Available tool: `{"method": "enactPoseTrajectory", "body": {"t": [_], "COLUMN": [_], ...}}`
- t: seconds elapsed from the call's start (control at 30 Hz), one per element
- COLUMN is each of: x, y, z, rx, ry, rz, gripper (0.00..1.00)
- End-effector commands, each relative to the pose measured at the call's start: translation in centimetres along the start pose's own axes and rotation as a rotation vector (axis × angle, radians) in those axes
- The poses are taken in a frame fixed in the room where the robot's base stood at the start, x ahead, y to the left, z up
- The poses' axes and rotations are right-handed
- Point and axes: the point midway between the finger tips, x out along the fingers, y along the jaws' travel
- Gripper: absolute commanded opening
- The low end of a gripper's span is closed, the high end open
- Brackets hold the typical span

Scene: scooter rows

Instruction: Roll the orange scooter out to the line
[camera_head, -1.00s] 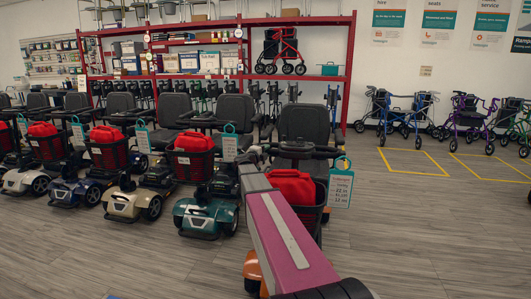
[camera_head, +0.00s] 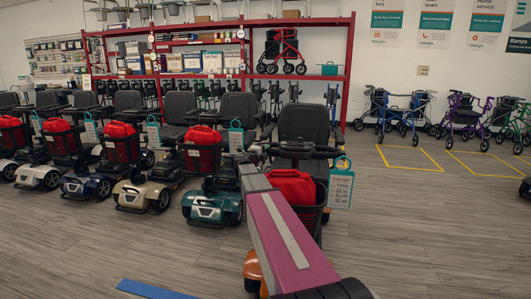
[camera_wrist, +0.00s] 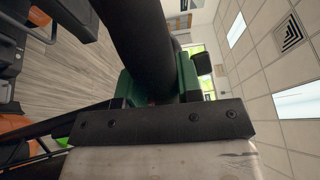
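The orange scooter stands in front of me, partly hidden behind my arm. Its orange front (camera_head: 252,268), black seat (camera_head: 304,124) and basket with a red bag (camera_head: 292,186) show in the head view. A price tag (camera_head: 340,188) hangs from its handlebar. In the wrist view my gripper (camera_wrist: 158,88) has its green fingers closed on either side of a thick black bar (camera_wrist: 145,45), the scooter's handlebar. In the head view the grip itself is not clear. The blue line (camera_head: 155,290) lies on the floor at the bottom edge, left of the scooter.
A teal scooter (camera_head: 212,205) stands close on the left, with a beige scooter (camera_head: 145,192) and several more beyond. Red shelves (camera_head: 345,80) stand behind. Rollators (camera_head: 465,115) stand at the back right by yellow floor markings (camera_head: 410,150).

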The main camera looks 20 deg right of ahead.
Motion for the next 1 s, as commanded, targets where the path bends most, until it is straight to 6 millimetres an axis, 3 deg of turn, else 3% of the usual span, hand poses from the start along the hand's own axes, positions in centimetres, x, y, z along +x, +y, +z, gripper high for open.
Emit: {"method": "enactPoseTrajectory", "body": {"t": [0.03, 0.1, 0.47, 1.0], "x": [0.0, 0.0, -0.4, -9.2], "y": [0.1, 0.1, 0.0, 0.0], "z": [0.0, 0.0, 0.0, -0.1], "rx": [0.001, 0.001, 0.000, 0.000], "ry": [-0.001, -0.001, -0.001, -0.002], "rz": [0.001, 0.001, 0.000, 0.000], "gripper": [0.36, 0.58, 0.58, 0.58]}}
